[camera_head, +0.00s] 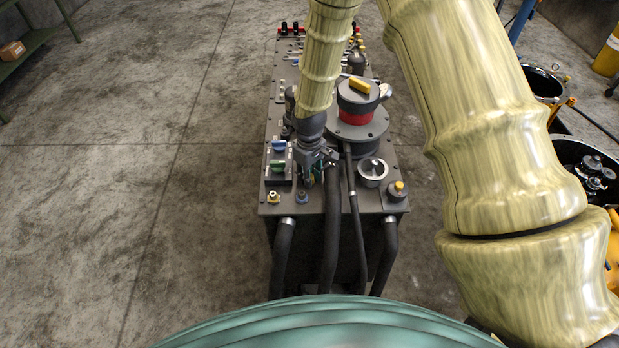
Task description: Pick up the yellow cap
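A small round yellow cap (399,186) sits on a dark round base at the front right corner of the grey machine top. A larger yellow block-shaped piece (359,85) lies on top of the red and dark cylinder. I cannot tell for sure which of the two the task means. My gripper (318,172) points down over the front left part of the machine top, left of both yellow pieces and apart from them.
The machine top (341,205) carries a silver cup (372,172), a flanged red-banded cylinder (355,111), a blue and green switch block (278,158) and a brass fitting (273,196). Thick black hoses (332,230) run down its front. Bare floor lies to the left.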

